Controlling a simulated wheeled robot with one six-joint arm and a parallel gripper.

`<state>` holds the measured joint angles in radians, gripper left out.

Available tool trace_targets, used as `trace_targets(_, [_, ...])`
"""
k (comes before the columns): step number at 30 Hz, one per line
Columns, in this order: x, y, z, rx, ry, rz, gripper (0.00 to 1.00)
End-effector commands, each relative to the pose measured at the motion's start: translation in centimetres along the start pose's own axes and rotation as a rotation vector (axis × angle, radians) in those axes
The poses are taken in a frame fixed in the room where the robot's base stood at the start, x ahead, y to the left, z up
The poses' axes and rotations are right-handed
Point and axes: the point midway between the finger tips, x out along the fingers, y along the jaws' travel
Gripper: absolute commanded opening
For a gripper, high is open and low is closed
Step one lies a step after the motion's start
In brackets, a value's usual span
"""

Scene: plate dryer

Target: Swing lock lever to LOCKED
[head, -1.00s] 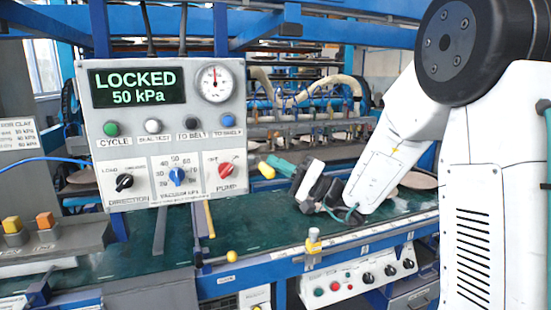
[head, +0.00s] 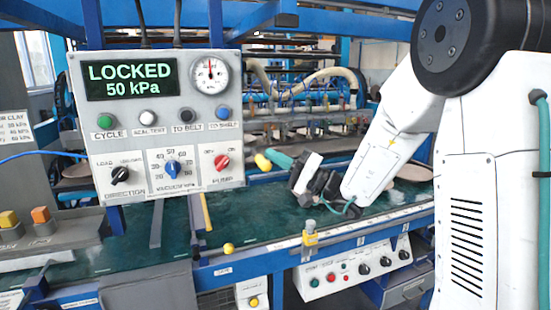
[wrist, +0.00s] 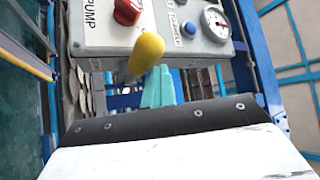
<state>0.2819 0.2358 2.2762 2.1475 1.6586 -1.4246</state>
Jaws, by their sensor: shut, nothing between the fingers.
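A yellow elongated knob (head: 263,162), which looks like the lock lever's handle, stands just right of the control panel's lower right edge. In the wrist view the knob (wrist: 146,53) is directly ahead, in front of the panel's lower edge. Most of its lever arm is hidden. My gripper (head: 279,159) is shut and empty, its teal fingers close to the knob on its right. The fingers (wrist: 158,88) show behind and below the knob in the wrist view; I cannot tell whether they touch it. The panel display (head: 131,80) reads LOCKED, 50 kPa.
The grey control panel (head: 232,130) carries a gauge, buttons and knobs, including the red pump knob (head: 222,161). A yellow ball (head: 229,248) and a yellow fitting (head: 310,236) stand along the blue front rail. The green belt (head: 265,215) below is mostly clear.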

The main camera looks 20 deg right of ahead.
Motion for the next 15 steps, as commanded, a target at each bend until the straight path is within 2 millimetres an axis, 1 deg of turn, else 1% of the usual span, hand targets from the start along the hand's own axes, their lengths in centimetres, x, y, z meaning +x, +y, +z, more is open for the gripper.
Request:
trace_targets(1, [-0.3, 0.1, -0.1, 0.007, 0.002, 0.015, 0.00])
trace_targets(2, [-0.3, -0.2, -0.4, 0.007, 0.002, 0.013, 0.00])
trace_targets(7, [0.2, -3.0, -2.3, -0.006, 0.001, -0.004, 0.00])
trace_targets(9, [-1.1, -1.6, -2.6, 0.001, 0.004, 0.000, 0.00])
trace_targets(15, [-4.2, 0.8, -3.7, -0.002, 0.005, -0.004, 0.00])
